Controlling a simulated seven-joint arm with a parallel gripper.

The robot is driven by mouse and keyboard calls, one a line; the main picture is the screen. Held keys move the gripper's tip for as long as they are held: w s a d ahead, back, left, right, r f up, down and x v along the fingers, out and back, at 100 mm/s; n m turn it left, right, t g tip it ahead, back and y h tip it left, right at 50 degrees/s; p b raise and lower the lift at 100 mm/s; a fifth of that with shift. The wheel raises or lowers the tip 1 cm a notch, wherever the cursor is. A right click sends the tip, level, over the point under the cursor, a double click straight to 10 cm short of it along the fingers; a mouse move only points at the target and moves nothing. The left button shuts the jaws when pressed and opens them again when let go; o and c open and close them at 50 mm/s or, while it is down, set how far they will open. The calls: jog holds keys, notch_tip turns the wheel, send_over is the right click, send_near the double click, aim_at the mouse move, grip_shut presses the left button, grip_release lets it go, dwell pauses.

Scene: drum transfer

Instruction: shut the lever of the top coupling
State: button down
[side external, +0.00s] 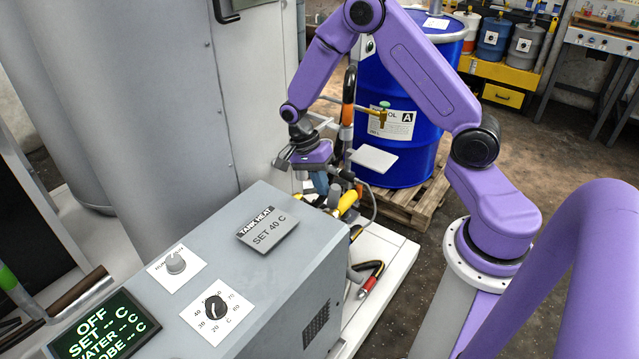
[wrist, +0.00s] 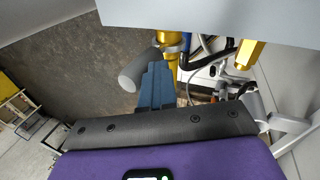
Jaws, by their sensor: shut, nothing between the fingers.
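My gripper (side external: 320,184) points down beside the pipework between the grey cabinet and the blue drum. In the wrist view its blue-grey fingers (wrist: 156,84) are together with nothing between them. A grey rounded cylinder (wrist: 140,70) lies right beside the fingertips; I cannot tell whether they touch. A yellow fitting (wrist: 172,42) is just beyond them, and another yellow part (wrist: 249,52) is farther right. In the side view a yellow handle (side external: 348,202) shows below and right of the gripper. The top coupling and its lever cannot be told apart clearly, as my gripper partly covers that area.
The blue drum (side external: 392,95) stands on a wooden pallet (side external: 425,200) behind. An orange and black hose (side external: 347,110) rises beside the gripper. A white plate (side external: 373,159) is just right of it. The grey control box (side external: 290,270) stands in front. Dark cables cross the white base (side external: 385,255).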

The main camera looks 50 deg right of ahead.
jog(key=shift+s, duration=0.15)
jog(key=shift+s+r, duration=0.1)
jog(key=shift+s, duration=0.8)
jog(key=s+f+t, duration=0.3)
jog(key=s+f, duration=0.4)
jog(key=s, duration=0.4)
jog(key=shift+a+f, duration=0.2)
jog(key=shift+f, duration=0.15)
jog(key=shift+d, duration=0.25)
dwell(0.6)
jog(key=shift+w+a, duration=0.1)
